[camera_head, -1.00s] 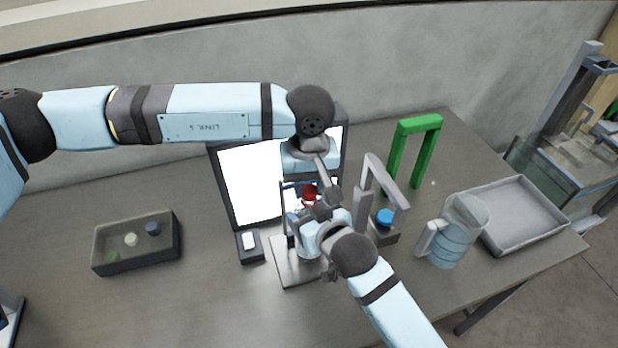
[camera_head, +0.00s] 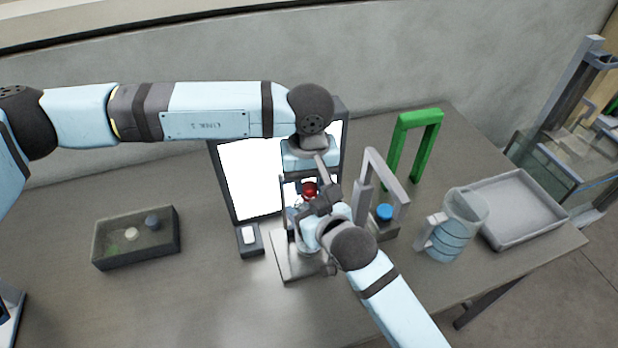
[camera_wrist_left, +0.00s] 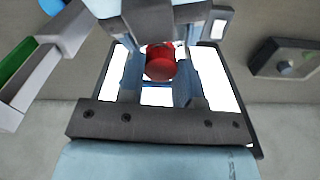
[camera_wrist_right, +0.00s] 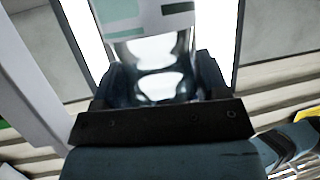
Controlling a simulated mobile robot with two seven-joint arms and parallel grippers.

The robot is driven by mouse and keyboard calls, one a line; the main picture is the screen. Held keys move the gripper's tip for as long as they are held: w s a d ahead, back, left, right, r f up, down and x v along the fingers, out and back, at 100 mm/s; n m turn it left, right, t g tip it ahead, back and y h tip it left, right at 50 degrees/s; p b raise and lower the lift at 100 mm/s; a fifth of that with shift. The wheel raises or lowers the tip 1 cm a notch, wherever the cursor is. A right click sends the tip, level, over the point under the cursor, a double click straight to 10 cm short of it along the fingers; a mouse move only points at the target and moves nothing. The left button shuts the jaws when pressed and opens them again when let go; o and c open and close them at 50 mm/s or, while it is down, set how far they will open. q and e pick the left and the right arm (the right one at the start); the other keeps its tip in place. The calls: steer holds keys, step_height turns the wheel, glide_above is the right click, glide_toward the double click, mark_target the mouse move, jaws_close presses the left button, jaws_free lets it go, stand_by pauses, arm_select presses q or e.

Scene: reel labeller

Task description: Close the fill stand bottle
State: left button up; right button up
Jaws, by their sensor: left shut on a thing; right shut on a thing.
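A red cap (camera_head: 310,188) sits between the fingers of my left gripper (camera_head: 306,188), which points down in front of the white screen. In the left wrist view the red cap (camera_wrist_left: 160,63) is held between both fingers of the left gripper (camera_wrist_left: 160,75). In the right wrist view my right gripper (camera_wrist_right: 160,82) is shut on a clear bottle (camera_wrist_right: 155,50) with a green and white label. In the head view the right arm hides most of the bottle, just below the cap. I cannot tell whether cap and bottle touch. The stand's metal base plate (camera_head: 285,262) lies under them.
A grey frame (camera_head: 370,165) and a blue-capped item (camera_head: 384,212) stand close on the right. Beyond are a green arch (camera_head: 417,117), a clear jug (camera_head: 450,236) and a grey tray (camera_head: 519,238). A dark box (camera_head: 136,258) with small caps is at left. The screen (camera_head: 250,180) is behind.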

arm_select(q)
steer(key=shift+f, duration=0.1)
steer(key=o, duration=0.6)
arm_select(e)
steer(key=c, duration=0.5)
arm_select(q)
steer(key=o, duration=0.3)
arm_select(e)
steer(key=shift+o, duration=0.2)
arm_select(q)
steer(key=shift+r, duration=2.25)
steer(key=shift+c, duration=0.5)
